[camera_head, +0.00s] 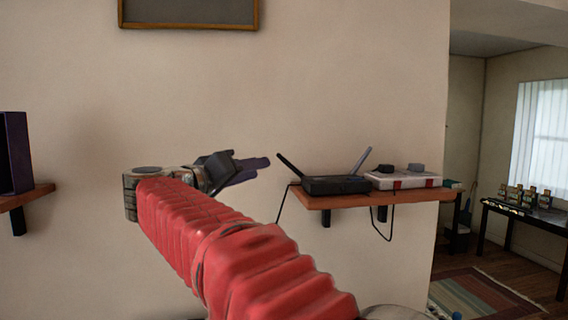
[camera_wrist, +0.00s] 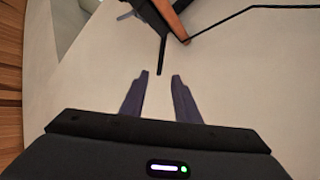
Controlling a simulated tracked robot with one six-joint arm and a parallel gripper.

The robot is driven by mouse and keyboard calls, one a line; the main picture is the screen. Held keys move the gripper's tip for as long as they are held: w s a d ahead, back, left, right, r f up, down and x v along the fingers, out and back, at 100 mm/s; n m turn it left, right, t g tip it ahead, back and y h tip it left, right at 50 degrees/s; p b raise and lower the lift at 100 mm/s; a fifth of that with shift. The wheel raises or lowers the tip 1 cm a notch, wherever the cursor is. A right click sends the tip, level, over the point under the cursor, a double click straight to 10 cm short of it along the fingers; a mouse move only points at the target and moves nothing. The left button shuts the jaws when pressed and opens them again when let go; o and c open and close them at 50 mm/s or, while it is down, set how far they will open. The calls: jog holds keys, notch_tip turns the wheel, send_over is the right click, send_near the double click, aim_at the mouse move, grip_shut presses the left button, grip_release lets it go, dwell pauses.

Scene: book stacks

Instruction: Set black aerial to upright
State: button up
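A black router (camera_head: 337,186) sits on a small wooden wall shelf. Its black aerial (camera_head: 291,166) rises from the left end and leans left, away from upright. A grey-blue aerial (camera_head: 361,160) at the right end leans right. My gripper (camera_head: 262,167) is just left of the black aerial's tip in the head view. In the wrist view my gripper (camera_wrist: 160,77) is open, with two dark fingers apart. The black aerial (camera_wrist: 162,55) points towards the gap between them, its tip about level with the fingertips. Nothing is gripped. Contact with the aerial cannot be told.
The wooden shelf (camera_head: 385,198) also holds a white-and-red box (camera_head: 403,180) right of the router. A black cable (camera_head: 283,203) hangs at the shelf's left end. Another shelf (camera_head: 27,196) with a dark purple object is at far left. The wall between is clear.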

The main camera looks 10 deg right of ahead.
aim_at(284, 162)
jog(key=shift+a, duration=0.1)
dwell(0.3)
jog(key=x, duration=1.4)
jog(key=shift+f, duration=0.1)
jog(key=shift+a, duration=0.1)
jog(key=shift+c, duration=0.4)
grip_shut()
